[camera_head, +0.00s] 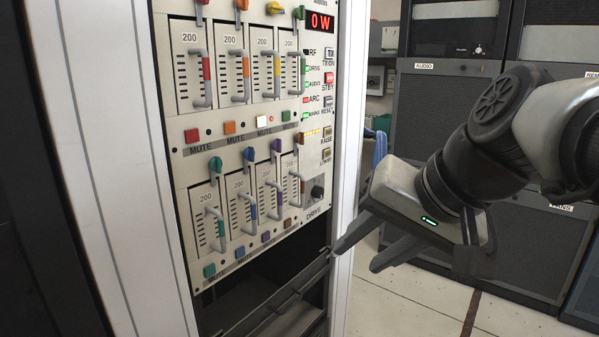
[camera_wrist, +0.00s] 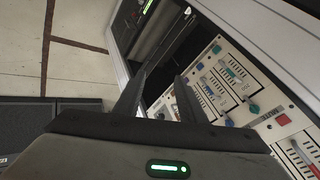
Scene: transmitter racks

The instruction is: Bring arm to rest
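My gripper (camera_head: 362,252) is at the right of the head view, with my arm reaching in from the right edge. Its two dark fingers point left toward the lower right edge of the rack panel (camera_head: 262,226). The fingers are apart with nothing between them. In the wrist view the gripper (camera_wrist: 160,82) also shows two spread fingers, with the rack's panel and its dark lower opening beyond them. I cannot tell whether a fingertip touches the rack frame.
The panel carries several coloured sliders, mute buttons and a red display (camera_head: 320,22) reading "0 W". A white rack post (camera_head: 347,150) stands at the panel's right. Dark cabinets (camera_head: 430,120) stand behind my arm. Pale floor (camera_head: 400,305) is clear below the gripper.

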